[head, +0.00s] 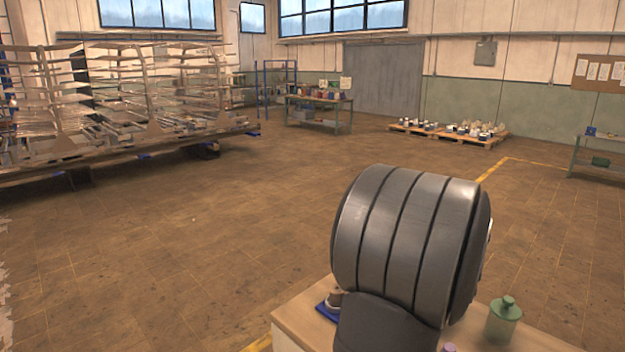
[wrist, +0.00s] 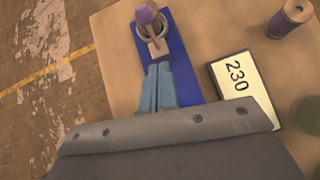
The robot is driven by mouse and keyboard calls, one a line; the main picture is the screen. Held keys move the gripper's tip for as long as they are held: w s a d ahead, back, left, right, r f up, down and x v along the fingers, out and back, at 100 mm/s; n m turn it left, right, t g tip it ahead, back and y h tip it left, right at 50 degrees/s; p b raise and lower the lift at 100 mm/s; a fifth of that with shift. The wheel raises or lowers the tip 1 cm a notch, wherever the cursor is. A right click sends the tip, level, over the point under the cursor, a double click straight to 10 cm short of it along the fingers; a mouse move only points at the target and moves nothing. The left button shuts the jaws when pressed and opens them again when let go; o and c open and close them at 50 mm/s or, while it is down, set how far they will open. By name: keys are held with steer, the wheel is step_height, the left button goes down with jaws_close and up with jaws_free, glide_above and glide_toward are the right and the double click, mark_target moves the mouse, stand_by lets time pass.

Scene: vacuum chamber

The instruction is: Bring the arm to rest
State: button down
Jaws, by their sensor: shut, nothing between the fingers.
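My gripper (wrist: 158,72) shows in the wrist view, its two blue-grey fingers closed together with nothing between them. It points over a blue mat (wrist: 183,60) on a wooden worktop (wrist: 112,38). Just past the fingertips is a small purple-topped piece (wrist: 145,14) with a metal ring around it and a tan part below; whether the fingertips touch the tan part I cannot tell. In the head view my large dark arm link hides the gripper. The worktop (head: 297,318) and a corner of the blue mat (head: 324,312) show beside it.
On the worktop are a panel reading "230" (wrist: 238,85), a purple spool-like piece (wrist: 291,18) and a green bottle (head: 503,322). Racks (head: 130,95) stand at the left, a bench (head: 320,104) and pallets (head: 450,134) at the back. The floor between is clear.

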steer(key=shift+s+d+f, duration=0.15)
steer(key=shift+s+d, duration=0.7)
steer(key=shift+s, duration=0.25)
